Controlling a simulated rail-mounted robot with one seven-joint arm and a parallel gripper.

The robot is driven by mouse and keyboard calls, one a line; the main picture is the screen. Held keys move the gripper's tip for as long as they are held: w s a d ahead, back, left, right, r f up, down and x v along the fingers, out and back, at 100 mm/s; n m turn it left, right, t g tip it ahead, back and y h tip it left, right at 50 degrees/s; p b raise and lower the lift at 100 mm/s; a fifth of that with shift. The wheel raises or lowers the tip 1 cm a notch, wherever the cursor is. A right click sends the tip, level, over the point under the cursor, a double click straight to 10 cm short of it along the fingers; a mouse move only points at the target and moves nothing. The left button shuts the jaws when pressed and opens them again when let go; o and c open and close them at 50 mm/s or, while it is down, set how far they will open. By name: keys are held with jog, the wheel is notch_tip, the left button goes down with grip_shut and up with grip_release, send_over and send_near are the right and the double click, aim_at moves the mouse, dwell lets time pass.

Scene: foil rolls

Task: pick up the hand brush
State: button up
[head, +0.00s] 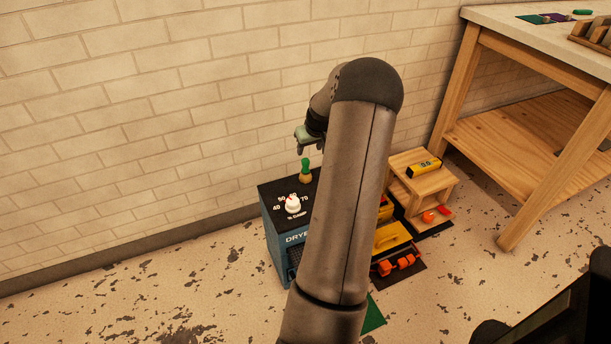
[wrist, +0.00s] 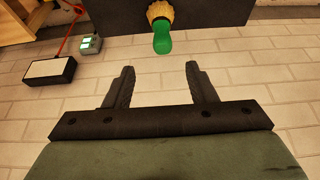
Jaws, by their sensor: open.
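The hand brush (head: 306,172), with a green handle and tan bristles, stands upright, handle up, on the black top of the blue dryer box (head: 280,232). In the wrist view the green handle (wrist: 162,38) points toward my gripper, with the yellowish bristles beyond it. My gripper (wrist: 160,68) is open and empty, its two dark fingers apart. The handle lies ahead of the gap between the fingertips, clear of both. In the head view my gripper (head: 309,147) is just above the brush, close to its handle; my arm hides part of the dryer top.
A white dial (head: 293,204) sits on the dryer top in front of the brush. A brick wall (head: 150,130) stands close behind. To the right are a wooden step (head: 422,185) with a yellow level (head: 425,168), orange items (head: 396,264), and a wooden workbench (head: 480,110).

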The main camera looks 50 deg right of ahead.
aim_at(306, 160)
jog(key=x, duration=0.3)
jog(key=shift+f, duration=0.1)
jog(key=x, duration=0.1)
jog(key=b+x, duration=0.1)
jog(key=x, duration=0.1)
jog(key=b+x, duration=0.1)
jog(key=shift+a+f, duration=0.25)
jog(key=shift+f, duration=0.15)
jog(key=shift+w+d+f, duration=0.1)
jog(key=shift+w+f, duration=0.05)
jog(key=shift+f, duration=0.2)
jog(key=c, duration=1.1)
